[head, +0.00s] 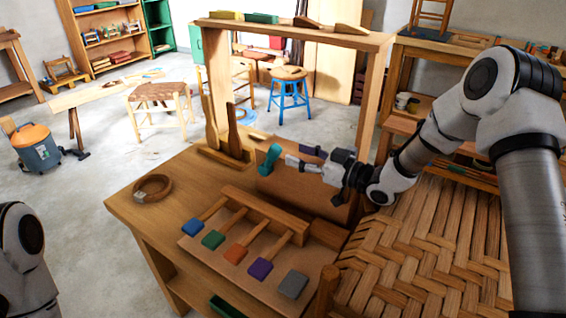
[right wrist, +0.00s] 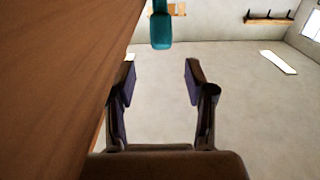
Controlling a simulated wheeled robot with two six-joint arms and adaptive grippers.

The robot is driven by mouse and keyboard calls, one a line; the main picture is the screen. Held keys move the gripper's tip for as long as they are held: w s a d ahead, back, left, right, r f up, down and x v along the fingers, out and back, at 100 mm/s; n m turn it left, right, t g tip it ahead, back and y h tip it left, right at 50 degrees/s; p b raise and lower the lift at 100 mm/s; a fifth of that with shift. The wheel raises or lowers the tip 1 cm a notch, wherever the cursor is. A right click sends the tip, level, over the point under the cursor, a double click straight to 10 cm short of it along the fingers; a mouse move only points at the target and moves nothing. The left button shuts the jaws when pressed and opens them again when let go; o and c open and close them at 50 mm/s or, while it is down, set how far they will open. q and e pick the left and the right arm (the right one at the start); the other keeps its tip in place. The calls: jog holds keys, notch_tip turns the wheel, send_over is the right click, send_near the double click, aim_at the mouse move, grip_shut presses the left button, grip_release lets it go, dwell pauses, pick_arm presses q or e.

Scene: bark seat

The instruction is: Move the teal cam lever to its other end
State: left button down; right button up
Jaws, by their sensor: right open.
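The teal cam lever (head: 270,158) stands at the upper left of a brown board (head: 312,192) on the wooden bench. Its upper end leans right. In the right wrist view the teal lever (right wrist: 161,30) hangs in at the top centre, ahead of the fingertips and in line with the gap between them. My right gripper (head: 302,158) is open and empty, just right of the lever and apart from it. In the wrist view the right gripper's two fingers (right wrist: 160,78) are spread, with bare floor between them. My left gripper is out of view.
A rack with several coloured paddles (head: 235,253) lies in front of the board. A wooden ring (head: 152,187) sits on the bench's left. A wooden frame (head: 364,90) rises behind, and a woven bark seat (head: 430,245) is at right. A brown surface (right wrist: 50,80) runs close along the wrist view's left.

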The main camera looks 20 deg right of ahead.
aim_at(277, 147)
jog(key=x, duration=0.8)
jog(key=shift+s+a, duration=0.1)
grip_shut()
